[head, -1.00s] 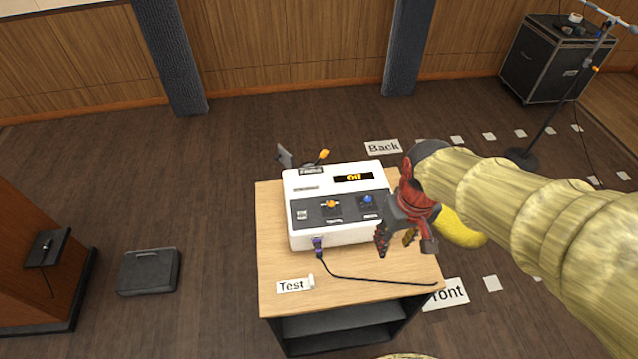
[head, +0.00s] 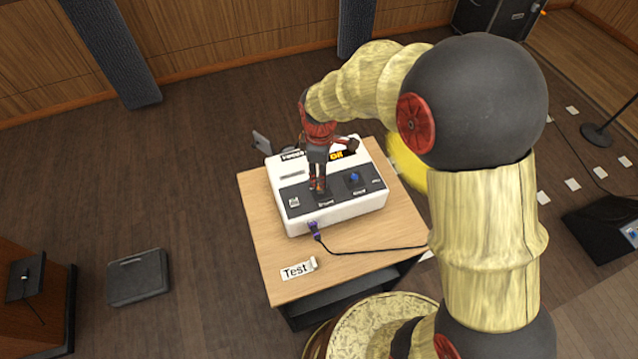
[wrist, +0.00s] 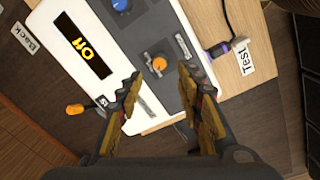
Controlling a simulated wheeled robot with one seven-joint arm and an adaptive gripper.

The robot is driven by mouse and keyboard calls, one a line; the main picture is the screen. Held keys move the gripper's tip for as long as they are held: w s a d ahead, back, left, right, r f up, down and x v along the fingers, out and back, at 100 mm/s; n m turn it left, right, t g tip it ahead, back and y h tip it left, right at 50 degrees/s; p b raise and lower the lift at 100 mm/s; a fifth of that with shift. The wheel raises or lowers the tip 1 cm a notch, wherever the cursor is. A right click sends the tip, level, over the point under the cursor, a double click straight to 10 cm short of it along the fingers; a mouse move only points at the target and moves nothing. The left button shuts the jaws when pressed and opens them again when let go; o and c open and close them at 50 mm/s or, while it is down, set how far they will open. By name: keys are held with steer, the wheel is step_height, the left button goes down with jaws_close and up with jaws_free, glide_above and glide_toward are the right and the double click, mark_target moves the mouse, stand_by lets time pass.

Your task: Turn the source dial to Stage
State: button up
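The white control box (head: 345,212) stands on a wooden table with a dark grey panel on its top. An orange knob (wrist: 159,64) and a blue knob (head: 354,177) sit on this panel; their labels are too small for me to tell which is the source dial. The display (wrist: 84,45) reads "Off" in orange. My gripper (head: 318,187) points down over the orange knob, which it mostly hides in the head view. In the wrist view my gripper (wrist: 160,78) is open, with the orange knob just beyond and between its fingertips. I cannot tell whether they touch it.
A dark cable with a purple plug (head: 313,226) leaves the box's front and crosses the table (head: 262,232). A "Test" card (head: 297,270) lies at the table's front left. An orange-tipped lever (wrist: 75,109) sticks out beside the box. A yellow object lies behind my arm.

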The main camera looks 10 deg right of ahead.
step_height(320, 180, down, 7)
steer(key=shift+w+d+r+b, duration=0.15)
steer(key=shift+r+b, duration=0.05)
steer(key=shift+b, duration=0.25)
steer(key=shift+c, duration=0.9)
steer(key=c, duration=0.7)
jaws_close()
